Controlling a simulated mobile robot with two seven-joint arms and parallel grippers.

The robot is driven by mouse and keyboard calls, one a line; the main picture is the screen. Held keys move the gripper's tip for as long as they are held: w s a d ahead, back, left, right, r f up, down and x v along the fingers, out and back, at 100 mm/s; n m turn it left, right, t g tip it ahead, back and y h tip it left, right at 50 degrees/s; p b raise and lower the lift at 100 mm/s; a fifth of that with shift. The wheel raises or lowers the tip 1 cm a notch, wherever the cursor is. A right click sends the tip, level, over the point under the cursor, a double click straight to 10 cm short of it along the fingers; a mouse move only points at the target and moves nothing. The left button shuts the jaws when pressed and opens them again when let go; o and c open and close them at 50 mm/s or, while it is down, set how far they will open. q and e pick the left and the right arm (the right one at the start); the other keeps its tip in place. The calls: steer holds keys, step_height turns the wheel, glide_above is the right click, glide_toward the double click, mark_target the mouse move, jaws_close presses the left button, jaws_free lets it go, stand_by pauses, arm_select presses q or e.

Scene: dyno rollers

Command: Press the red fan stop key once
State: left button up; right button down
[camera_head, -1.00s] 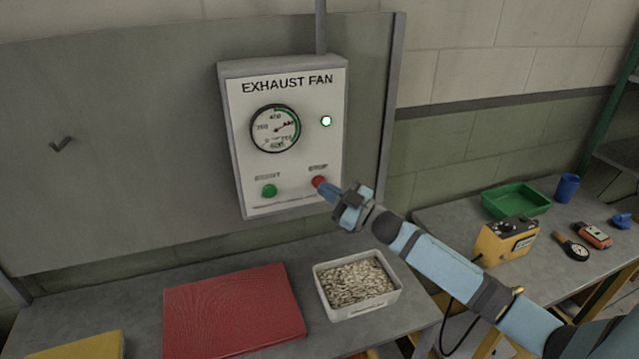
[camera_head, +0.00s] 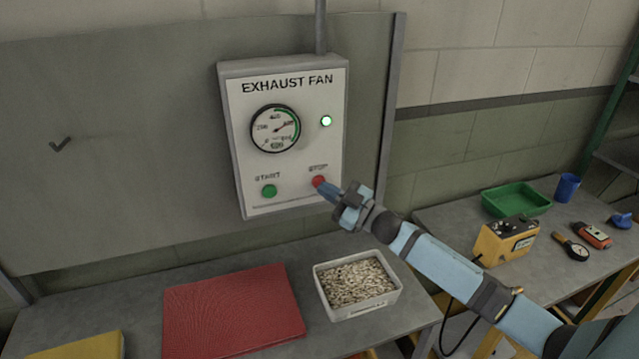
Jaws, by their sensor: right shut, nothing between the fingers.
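The exhaust fan box (camera_head: 300,150) is fixed to a grey panel. Its red stop key (camera_head: 318,181) is at the lower right of its face, with a green start key (camera_head: 269,191) to its left. A round gauge (camera_head: 275,129) shows its needle pointing to the upper right, and a small lamp (camera_head: 326,121) glows pale green. My right gripper (camera_head: 326,189) is shut and empty, its blue fingertips right at the red key's lower right edge. I cannot tell whether they touch it. My left gripper is not in view.
Below the box, a bench holds a white tub of pale pellets (camera_head: 359,306), a red mat (camera_head: 232,313) and a yellow item (camera_head: 88,347). The right bench holds a green tray (camera_head: 516,200), a yellow device (camera_head: 506,240) and a blue cup (camera_head: 567,187).

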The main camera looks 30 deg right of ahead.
steer(key=shift+w+d, duration=0.1)
steer(key=shift+w, duration=0.3)
steer(key=shift+w, duration=0.35)
stand_by(0.5)
steer(key=shift+s, duration=0.2)
steer(key=shift+s+p, duration=0.4)
steer(key=shift+s, duration=0.2)
steer(key=s+p, duration=0.1)
steer(key=s, duration=0.1)
steer(key=s+a, duration=0.1)
steer(key=s, duration=0.2)
steer(key=shift+a+p, duration=0.2)
steer(key=shift+p, duration=0.2)
steer(key=shift+w, duration=0.1)
stand_by(0.6)
